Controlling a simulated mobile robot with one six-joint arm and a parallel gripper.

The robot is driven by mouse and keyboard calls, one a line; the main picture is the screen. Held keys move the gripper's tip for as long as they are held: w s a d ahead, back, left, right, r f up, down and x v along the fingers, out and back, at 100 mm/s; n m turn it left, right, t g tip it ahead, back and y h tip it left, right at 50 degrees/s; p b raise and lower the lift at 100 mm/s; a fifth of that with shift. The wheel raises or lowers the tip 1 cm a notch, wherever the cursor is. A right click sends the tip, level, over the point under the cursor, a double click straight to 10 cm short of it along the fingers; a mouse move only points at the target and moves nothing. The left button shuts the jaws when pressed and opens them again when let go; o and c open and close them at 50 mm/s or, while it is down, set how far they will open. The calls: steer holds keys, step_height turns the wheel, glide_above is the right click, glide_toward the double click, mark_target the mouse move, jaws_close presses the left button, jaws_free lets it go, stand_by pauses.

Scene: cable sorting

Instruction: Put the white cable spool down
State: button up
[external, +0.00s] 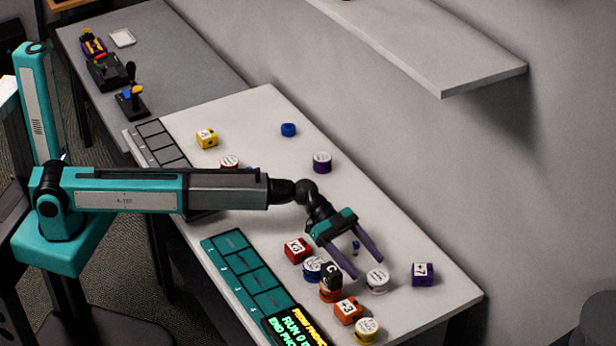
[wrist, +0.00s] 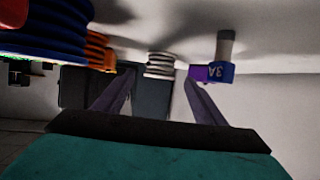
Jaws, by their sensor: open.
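The white cable spool (external: 377,281) stands on the light table (external: 270,130), near its front right part. It also shows in the wrist view (wrist: 160,66), between the tips of my two fingers and a little beyond them. My gripper (external: 368,269) is open, low over the table, with its fingers pointing towards the spool. I see nothing held; whether a fingertip touches the spool, I cannot tell.
A purple cube (external: 423,274) sits right of the spool. A black cube (external: 331,273) stacked on an orange spool (external: 330,295), a blue spool (external: 311,269) and an orange cube (external: 348,311) crowd its left. A teal compartment tray (external: 234,244) lies further left.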

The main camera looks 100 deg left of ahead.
steer(key=b+v, duration=0.1)
steer(key=v, duration=0.4)
steer(key=shift+s+a+r, duration=0.15)
steer(key=shift+s+a, duration=0.05)
steer(key=shift+s, duration=0.05)
stand_by(0.4)
